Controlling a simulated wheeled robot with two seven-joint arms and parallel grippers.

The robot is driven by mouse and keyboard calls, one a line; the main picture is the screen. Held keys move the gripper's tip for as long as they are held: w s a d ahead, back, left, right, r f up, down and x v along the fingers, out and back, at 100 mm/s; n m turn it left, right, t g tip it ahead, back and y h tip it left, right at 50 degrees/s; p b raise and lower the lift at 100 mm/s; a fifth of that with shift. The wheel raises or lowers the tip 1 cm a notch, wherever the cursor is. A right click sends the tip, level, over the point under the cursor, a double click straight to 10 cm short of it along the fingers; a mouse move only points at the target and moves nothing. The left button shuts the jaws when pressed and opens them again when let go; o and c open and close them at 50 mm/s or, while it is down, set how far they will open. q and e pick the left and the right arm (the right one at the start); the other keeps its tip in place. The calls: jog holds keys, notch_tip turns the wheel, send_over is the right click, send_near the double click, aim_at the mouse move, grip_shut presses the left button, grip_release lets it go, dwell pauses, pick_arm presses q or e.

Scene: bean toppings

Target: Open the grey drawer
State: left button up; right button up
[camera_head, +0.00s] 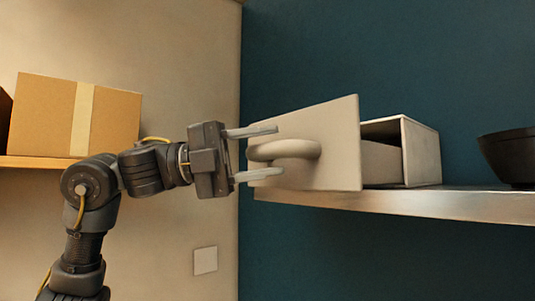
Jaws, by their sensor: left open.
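The cabinet stands on a shelf. My left gripper (264,153) comes in from the left. Its fingers are open, one above and one below the handle. Whether they touch it I cannot tell. My right gripper is not in view.
The metal shelf (430,204) runs to the right, with a dark bowl (510,155) at its right end. A cardboard box (75,117) sits on a wooden shelf (40,162) at the left. A white wall plate (205,260) is below. The space under the metal shelf is clear.

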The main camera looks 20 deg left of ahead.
pick_arm(q)
jog(key=b+v, duration=0.3)
jog(key=v, duration=0.7)
